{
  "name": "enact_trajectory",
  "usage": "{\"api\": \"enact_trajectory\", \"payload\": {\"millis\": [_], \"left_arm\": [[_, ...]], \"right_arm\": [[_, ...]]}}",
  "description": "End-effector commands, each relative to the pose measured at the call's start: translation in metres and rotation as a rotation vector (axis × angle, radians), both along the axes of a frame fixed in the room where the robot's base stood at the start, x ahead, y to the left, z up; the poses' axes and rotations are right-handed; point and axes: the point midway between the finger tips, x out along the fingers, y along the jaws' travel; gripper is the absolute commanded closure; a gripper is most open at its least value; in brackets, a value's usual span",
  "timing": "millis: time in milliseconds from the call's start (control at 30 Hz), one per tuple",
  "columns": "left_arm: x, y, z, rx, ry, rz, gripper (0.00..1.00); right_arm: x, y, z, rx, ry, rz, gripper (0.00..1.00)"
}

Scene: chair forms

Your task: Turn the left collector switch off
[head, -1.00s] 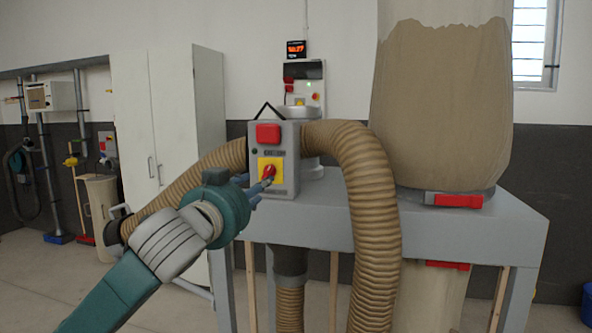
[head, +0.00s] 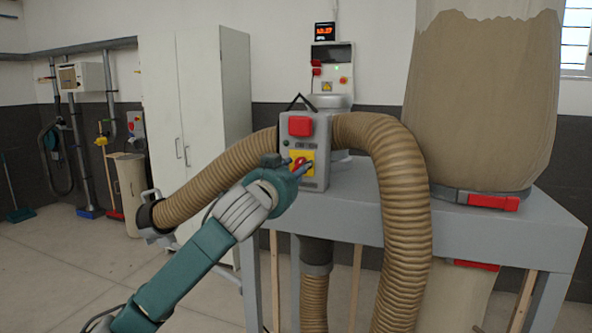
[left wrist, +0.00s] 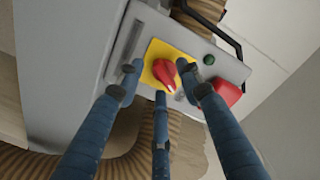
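A grey switch box (head: 313,184) stands at the front of the grey machine table. It carries a red rotary knob (head: 299,161) on a yellow plate (head: 307,156), partly hidden by my left gripper (head: 296,167) in the head view. In the left wrist view the red knob (left wrist: 166,72) sits slantwise on the yellow plate (left wrist: 156,52). The spread blue fingers of my left gripper (left wrist: 161,79) lie on both sides of the knob, with one below it; I cannot tell whether any touches. My right gripper is not in view.
A red button (head: 300,126) is above the knob on the box. A thick ribbed hose (head: 402,190) arches beside the box, over the grey table (head: 365,205). A large dust bag (head: 480,100) stands right.

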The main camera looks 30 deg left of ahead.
Motion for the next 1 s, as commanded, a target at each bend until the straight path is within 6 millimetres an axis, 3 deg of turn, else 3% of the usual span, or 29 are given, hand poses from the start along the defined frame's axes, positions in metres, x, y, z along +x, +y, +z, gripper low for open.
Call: {"api": "enact_trajectory", "payload": {"millis": [67, 233, 567, 1000], "left_arm": [[0.000, 0.000, 0.000, 0.000, 0.000, 0.000, 0.68], [0.000, 0.000, 0.000, 0.000, 0.001, -0.001, 1.00], [0.000, -0.001, -0.001, -0.031, -0.005, -0.001, 1.00], [0.001, -0.002, -0.001, -0.301, -0.067, -0.001, 1.00]], "right_arm": [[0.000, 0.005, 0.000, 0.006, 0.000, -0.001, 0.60], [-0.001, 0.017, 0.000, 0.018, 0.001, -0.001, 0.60], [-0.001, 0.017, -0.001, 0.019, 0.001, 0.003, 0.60], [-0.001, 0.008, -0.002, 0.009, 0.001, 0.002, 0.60]]}}
